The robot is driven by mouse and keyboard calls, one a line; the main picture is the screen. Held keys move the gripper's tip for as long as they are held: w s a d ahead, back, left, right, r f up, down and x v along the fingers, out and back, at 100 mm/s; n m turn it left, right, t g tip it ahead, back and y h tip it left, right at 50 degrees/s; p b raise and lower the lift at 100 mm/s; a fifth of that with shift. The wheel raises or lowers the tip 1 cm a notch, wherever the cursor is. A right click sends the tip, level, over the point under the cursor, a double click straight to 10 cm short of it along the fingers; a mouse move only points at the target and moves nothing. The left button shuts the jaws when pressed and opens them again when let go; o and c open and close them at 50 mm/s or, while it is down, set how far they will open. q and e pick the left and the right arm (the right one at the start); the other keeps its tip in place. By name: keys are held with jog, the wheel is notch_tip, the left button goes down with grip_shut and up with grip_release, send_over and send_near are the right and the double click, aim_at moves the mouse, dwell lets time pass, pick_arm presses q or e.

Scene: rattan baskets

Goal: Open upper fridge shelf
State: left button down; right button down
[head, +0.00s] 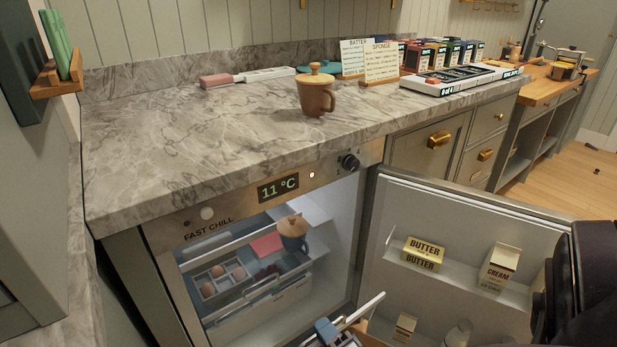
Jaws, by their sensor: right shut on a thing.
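The fridge (160,232) under the counter stands open, its display reading 11 °C. Its door (400,190) is swung out to the right. My black right gripper (562,290) is at the door's outer edge, at the right of the head view. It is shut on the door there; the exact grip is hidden.
The door rack carries a butter box (424,253) and a cream carton (499,268). On the marble counter (200,140) stand a lidded brown mug (315,95) and recipe cards (381,62).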

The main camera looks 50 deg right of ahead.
jog(key=shift+r+v, duration=0.15)
jog(key=shift+v, duration=0.65)
jog(key=shift+r+v, duration=0.15)
jog(key=shift+v, duration=0.65)
jog(key=shift+r+v, duration=0.2)
jog(key=shift+v, duration=0.65)
jog(key=shift+s, duration=0.1)
jog(key=c, duration=1.5)
grip_release()
